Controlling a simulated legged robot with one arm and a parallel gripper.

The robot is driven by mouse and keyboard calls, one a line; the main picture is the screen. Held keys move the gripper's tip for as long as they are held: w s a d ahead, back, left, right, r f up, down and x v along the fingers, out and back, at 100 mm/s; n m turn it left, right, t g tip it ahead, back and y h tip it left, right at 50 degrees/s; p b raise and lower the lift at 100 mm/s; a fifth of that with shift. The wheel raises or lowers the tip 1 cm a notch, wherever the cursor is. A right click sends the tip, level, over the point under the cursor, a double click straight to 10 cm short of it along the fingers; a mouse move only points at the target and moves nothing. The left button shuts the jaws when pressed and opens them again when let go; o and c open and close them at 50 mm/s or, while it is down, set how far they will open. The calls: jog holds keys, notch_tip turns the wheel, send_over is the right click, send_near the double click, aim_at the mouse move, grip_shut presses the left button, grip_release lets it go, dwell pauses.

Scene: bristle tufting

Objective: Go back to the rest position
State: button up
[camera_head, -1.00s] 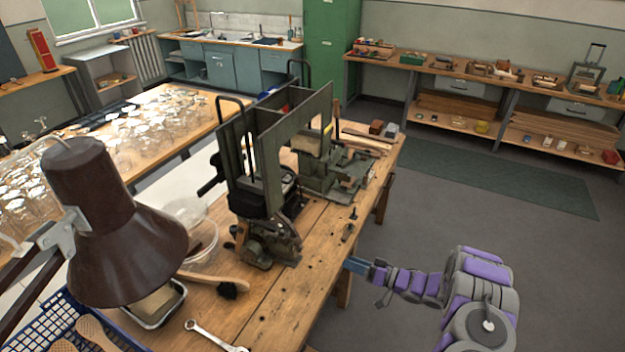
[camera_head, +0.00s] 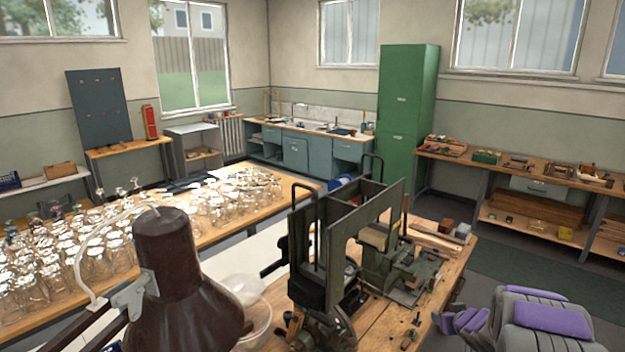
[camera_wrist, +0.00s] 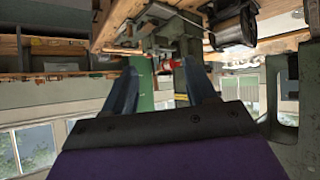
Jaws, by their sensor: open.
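My gripper (camera_wrist: 160,68) shows in the wrist view as two blue fingers spread apart, with nothing between them. The wrist picture looks upside down, with the bench (camera_wrist: 100,30) along its top. In the head view my purple and grey arm is at the lower right, beside the right edge of the wooden workbench (camera_head: 385,322).
A brown lamp (camera_head: 185,265) blocks the lower left front. A table crowded with glass jars (camera_head: 95,245) stands at the left. A green cabinet (camera_head: 405,110) and a long shelf bench (camera_head: 540,180) line the back. Dark floor (camera_head: 590,310) is free at the right.

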jog(key=s+a+r+m+g+h, duration=0.1)
jog(key=s+a+r+g+h, duration=0.1)
jog(key=s+r, duration=0.45)
jog(key=s+a+r+m+g+h, duration=0.1)
jog(key=s+a+r+g+h, duration=0.2)
jog(key=s, duration=0.6)
jog(key=s+a+r+g+y, duration=0.1)
jog(key=s+a+g, duration=0.1)
jog(key=s+a, duration=0.4)
jog(key=s+a+r+g+y, duration=0.1)
jog(key=s+a, duration=0.6)
jog(key=s, duration=1)
jog(key=s+a+r+n+g+y+b, duration=0.1)
jog(key=s+a+g+y, duration=0.2)
jog(key=s, duration=0.9)
jog(key=a+g, duration=0.1)
jog(key=a, duration=0.2)
jog(key=shift+a, duration=0.3)
